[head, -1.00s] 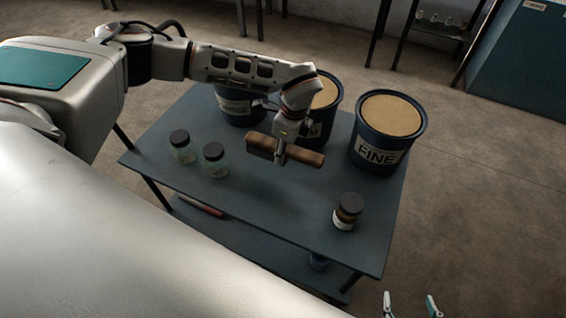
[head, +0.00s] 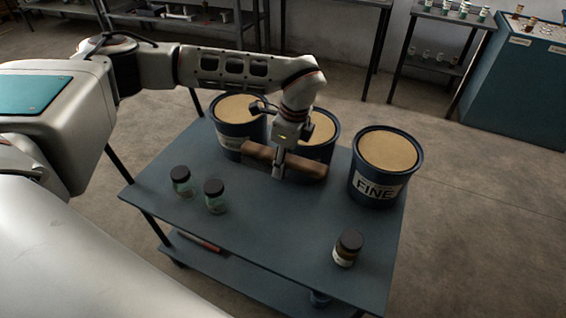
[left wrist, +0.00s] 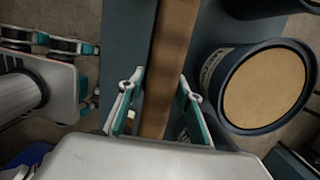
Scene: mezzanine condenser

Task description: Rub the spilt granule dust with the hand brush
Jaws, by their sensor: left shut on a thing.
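The hand brush (head: 257,154) is a long brown wooden block. My left gripper (head: 278,170) is shut on its middle, and the block lies crosswise just in front of the middle bucket. In the left wrist view the brush (left wrist: 172,50) runs between the two fingers of my left gripper (left wrist: 160,95). Its underside and bristles are hidden, and I cannot tell whether it touches the table (head: 245,225). I make out no granule dust on the table top. My right gripper is not in view.
Three blue buckets of tan granules stand along the far edge: left (head: 232,143), middle (head: 328,150), and one marked FINE (head: 378,188). The table's middle is clear.

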